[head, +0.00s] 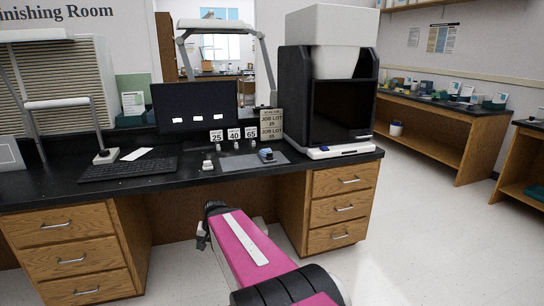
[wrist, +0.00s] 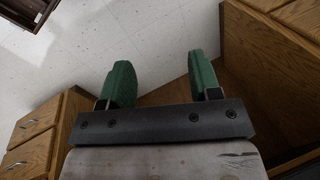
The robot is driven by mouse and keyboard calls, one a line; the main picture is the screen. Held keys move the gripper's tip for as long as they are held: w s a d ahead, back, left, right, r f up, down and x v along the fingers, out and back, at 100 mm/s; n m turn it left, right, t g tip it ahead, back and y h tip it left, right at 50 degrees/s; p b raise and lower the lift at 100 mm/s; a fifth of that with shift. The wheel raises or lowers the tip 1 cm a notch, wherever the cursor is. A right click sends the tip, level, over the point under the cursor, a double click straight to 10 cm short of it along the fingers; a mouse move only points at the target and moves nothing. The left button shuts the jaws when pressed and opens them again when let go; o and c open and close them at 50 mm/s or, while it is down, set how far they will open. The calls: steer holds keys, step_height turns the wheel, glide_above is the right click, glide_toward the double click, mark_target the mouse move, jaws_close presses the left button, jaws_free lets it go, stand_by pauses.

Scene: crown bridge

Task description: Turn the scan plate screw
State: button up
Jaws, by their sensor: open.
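In the head view a grey mat (head: 232,163) lies on the black desk top, with a small blue-and-grey device (head: 266,155) on it. A few small pale pieces (head: 207,164) stand on or beside the mat. I cannot make out which of these is the scan plate, and its screw is too small to tell. My gripper (wrist: 162,80) shows in the wrist view with two green fingers, apart and empty, over the floor between wooden cabinets. In the head view my pink arm reaches low in front of the desk, below its top.
A black-and-white machine (head: 328,95) stands on the desk to the right of the mat. A monitor (head: 195,105), keyboard (head: 128,170) and number cards (head: 234,134) stand left and behind. Drawer units (head: 340,205) flank an open knee space. The desk's front edge lies above my arm.

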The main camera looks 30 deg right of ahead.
steer(key=w+d+r+m+t+y, duration=0.3)
steer(key=w+d+r+m+t, duration=0.15)
steer(key=w+d+m, duration=0.3)
steer(key=m+t+h, duration=0.4)
steer(key=m+t, duration=0.8)
steer(key=m, duration=1)
glide_toward(271, 154)
steer(key=w, duration=0.9)
steer(key=shift+w+a, duration=0.35)
steer(key=c, duration=0.9)
